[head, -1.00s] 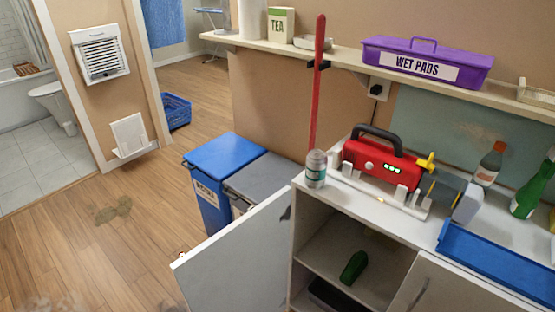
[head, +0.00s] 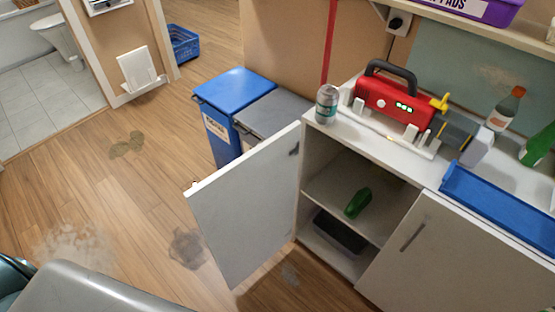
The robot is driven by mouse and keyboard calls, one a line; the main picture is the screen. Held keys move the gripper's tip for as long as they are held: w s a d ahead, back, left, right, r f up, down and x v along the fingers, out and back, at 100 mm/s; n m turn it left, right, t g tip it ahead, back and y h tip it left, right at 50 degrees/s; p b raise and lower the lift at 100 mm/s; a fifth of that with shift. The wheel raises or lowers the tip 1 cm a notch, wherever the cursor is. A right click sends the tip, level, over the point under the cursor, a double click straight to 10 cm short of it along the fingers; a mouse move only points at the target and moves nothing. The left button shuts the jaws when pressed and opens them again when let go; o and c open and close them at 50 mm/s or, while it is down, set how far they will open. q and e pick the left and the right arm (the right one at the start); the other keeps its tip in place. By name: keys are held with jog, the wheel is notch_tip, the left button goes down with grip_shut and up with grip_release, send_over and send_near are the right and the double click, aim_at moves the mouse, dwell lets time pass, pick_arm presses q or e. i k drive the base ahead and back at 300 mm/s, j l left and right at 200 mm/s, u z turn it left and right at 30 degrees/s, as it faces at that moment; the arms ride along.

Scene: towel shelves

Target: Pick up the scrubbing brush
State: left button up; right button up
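I cannot pick out a scrubbing brush for certain. A small green object (head: 357,203) lies on the middle shelf of the open cabinet (head: 325,191); it is too small to tell whether it is the brush. A dark, flat, box-like thing (head: 340,231) sits on the shelf below it, partly in shadow. The cabinet's left door (head: 245,210) stands wide open. Neither of my grippers is in view.
A blue bin (head: 235,85) and a grey-lidded bin (head: 270,112) stand behind the open door. The countertop holds a can (head: 326,104), a red machine (head: 392,102), bottles (head: 505,108) and a blue tray (head: 500,212). Stained floor (head: 130,200) at left is otherwise clear.

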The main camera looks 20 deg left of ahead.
aim_at(362, 198)
jog(key=j+z, duration=0.25)
jog(key=j, duration=0.4)
jog(key=j+z, duration=0.25)
jog(key=j, duration=0.35)
jog(key=k+j+z, duration=0.25)
jog(key=j, duration=0.35)
jog(key=j+z, duration=0.5)
jog(key=j, duration=0.3)
jog(key=j+z, duration=0.45)
jog(key=j, duration=0.35)
jog(key=i+j+z, duration=0.1)
jog(key=j, duration=0.35)
jog(key=i+z, duration=0.05)
